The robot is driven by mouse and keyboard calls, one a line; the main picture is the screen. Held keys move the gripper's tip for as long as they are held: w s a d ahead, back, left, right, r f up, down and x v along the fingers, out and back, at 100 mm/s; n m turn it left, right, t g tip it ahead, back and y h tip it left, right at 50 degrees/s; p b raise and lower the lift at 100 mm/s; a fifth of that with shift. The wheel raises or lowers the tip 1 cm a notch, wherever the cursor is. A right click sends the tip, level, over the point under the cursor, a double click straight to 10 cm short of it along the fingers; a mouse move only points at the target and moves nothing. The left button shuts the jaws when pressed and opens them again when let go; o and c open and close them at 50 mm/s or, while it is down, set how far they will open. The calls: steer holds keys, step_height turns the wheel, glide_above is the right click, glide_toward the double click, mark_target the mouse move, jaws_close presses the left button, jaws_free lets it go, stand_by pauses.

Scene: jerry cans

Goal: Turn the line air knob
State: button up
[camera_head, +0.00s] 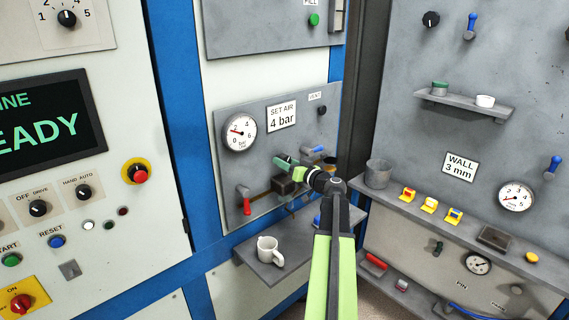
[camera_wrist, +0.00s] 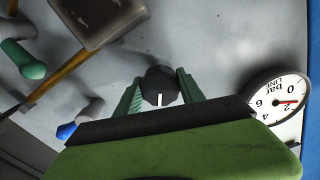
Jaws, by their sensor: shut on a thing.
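The line air knob (camera_wrist: 160,88) is black with a white mark and shows between the two green fingers of my gripper (camera_wrist: 159,84) in the wrist view. The gripper is shut on it. In the head view my gripper (camera_head: 285,161) reaches to the grey air panel and hides the knob. The white line gauge (camera_head: 240,132) is at the panel's upper left, and it also shows upside down in the wrist view (camera_wrist: 283,105). Its red needle is near 2. A sign reading "SET AIR 4 bar" (camera_head: 282,115) is right of the gauge.
A brown valve block (camera_head: 283,187) with a pipe is just below my gripper. A red lever (camera_head: 246,206) and a blue handle (camera_head: 312,149) are close by. A white jug (camera_head: 268,251) stands on the shelf below. A vent knob (camera_head: 322,110) is at the upper right.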

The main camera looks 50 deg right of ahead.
steer(key=shift+m, duration=0.3)
steer(key=m, duration=0.5)
steer(key=shift+m, duration=0.4)
steer(key=m, duration=0.6)
steer(key=shift+r, duration=0.1)
steer(key=m, duration=0.6)
steer(key=shift+m, duration=0.3)
steer(key=m, duration=0.5)
steer(key=shift+m, duration=0.3)
steer(key=o, duration=1.4)
steer(key=shift+c, duration=0.2)
